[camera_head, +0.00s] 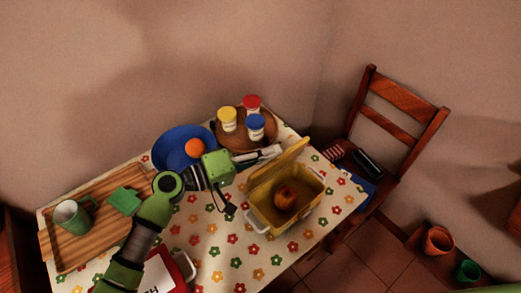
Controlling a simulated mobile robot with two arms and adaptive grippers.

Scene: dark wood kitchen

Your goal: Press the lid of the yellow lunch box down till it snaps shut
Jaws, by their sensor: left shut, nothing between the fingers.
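The yellow lunch box (262,211) stands on the flowered tablecloth at the right part of the table. Its lid (290,157) is raised, tilted up along the far side of the box. A red-orange round fruit (287,195) lies inside. My right gripper is not in view.
A wooden tray (84,247) with a mug (72,216) is at left. A chair (399,125) stands right of the table.

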